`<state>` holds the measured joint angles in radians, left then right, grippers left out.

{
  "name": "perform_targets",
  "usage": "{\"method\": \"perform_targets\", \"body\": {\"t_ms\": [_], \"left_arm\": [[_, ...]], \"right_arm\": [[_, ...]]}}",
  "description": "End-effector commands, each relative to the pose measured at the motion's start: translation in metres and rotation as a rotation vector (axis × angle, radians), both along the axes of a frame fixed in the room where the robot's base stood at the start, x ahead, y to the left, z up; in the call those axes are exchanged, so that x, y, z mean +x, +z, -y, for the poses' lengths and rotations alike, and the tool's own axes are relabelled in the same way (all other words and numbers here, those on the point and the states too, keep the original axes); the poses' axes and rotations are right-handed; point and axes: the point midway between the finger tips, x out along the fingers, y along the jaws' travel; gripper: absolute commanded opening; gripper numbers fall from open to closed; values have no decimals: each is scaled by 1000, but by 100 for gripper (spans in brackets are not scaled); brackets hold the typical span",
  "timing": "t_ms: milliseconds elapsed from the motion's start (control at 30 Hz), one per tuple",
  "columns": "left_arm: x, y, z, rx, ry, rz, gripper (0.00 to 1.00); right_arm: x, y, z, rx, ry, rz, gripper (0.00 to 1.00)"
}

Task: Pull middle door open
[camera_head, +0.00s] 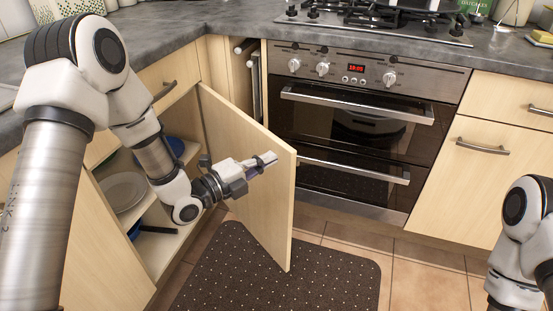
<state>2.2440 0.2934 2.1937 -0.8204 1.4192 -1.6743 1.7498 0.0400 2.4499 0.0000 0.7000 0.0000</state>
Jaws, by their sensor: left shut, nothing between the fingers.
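The wooden cabinet door (271,205) below the counter stands open, swung out from the cabinet left of the oven. My left gripper (268,159) is in front of the inner face of this door, near its upper part. Its fingers are shut with nothing between them. I cannot tell whether they touch the door. The open cabinet shows a white plate (124,191) and blue dishes on its shelves (172,250). Part of my right arm shows at the lower right edge, but its gripper is out of view.
An oven (345,122) with two horizontal handles stands right of the door, under a gas hob (375,14). Closed drawers and a cupboard (478,185) are farther right. A dark dotted mat (335,268) lies on the tiled floor below the door.

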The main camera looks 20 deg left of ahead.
Motion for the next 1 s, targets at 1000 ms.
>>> {"method": "perform_targets", "body": {"t_ms": [1000], "left_arm": [[92,-3,63,4,-2,1,0]], "right_arm": [[0,-19,0,0,0,0,40]]}}
